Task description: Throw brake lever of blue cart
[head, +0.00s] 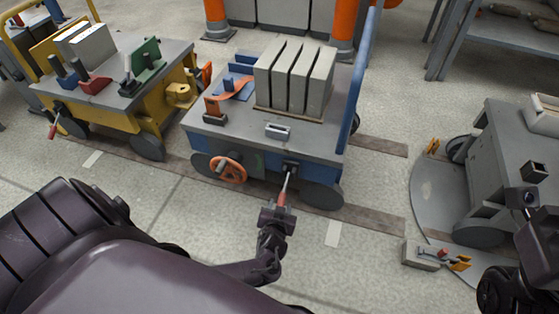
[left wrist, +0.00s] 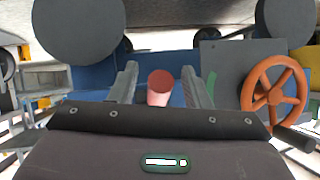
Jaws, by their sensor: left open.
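The blue cart (head: 240,160) stands in the middle of the head view, with grey blocks on its grey top. Its brake lever (head: 288,183) has a thin pale shaft and a red grip, and leans outward from the cart's near side. My left gripper (head: 280,207) is at the outer end of the lever. In the left wrist view, the red grip (left wrist: 160,86) shows end-on between the two open fingers, with gaps on both sides. Dark parts of my right arm show at the lower right edge of the head view; its fingers cannot be made out.
An orange handwheel (head: 228,170) sits on the cart's near side, left of the lever; it also shows in the left wrist view (left wrist: 274,86). A yellow cart (head: 150,105) stands at left, a grey cart (head: 505,150) at right. Floor in front of the blue cart is mostly clear.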

